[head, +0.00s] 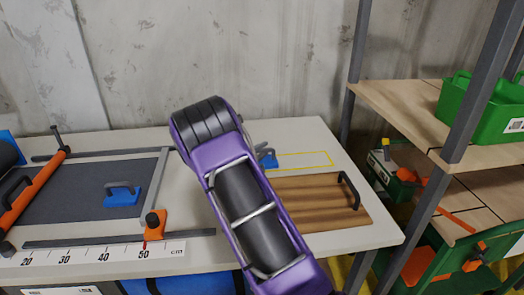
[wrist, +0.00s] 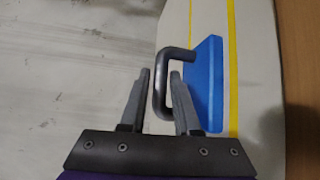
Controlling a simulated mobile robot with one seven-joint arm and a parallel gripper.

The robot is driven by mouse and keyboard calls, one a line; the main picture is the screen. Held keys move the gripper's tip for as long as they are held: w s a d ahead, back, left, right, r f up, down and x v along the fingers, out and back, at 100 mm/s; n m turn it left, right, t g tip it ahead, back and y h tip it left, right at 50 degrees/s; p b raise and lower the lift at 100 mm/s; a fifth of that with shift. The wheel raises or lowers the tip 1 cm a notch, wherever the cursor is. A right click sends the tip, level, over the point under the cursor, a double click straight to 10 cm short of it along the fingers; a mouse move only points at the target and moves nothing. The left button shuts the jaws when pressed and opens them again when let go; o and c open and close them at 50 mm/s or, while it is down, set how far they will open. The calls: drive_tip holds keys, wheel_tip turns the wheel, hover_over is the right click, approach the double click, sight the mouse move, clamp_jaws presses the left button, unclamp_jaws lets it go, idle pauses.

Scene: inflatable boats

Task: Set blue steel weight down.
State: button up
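The blue steel weight (wrist: 208,85) has a dark bent handle (wrist: 160,85). A small gap shows between the left finger and the bar, so the fingers look open. In the head view the weight (head: 267,158) shows beside my purple arm, at the left end of a yellow outlined rectangle (head: 303,153).
A second blue block with a handle (head: 122,195) stands on a dark mat (head: 60,202) at left. A wooden board with a dark handle (head: 310,203) lies in front of the yellow outline. A ruler (head: 100,254) runs along the front edge. Shelves with a green bin (head: 485,110) stand at right.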

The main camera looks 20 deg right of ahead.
drive_tip(key=shift+o, duration=1.1)
drive_tip(key=shift+r, duration=0.15)
drive_tip(key=v, duration=1.2)
drive_tip(key=shift+a+p, duration=0.1)
drive_tip(key=shift+p, duration=0.25)
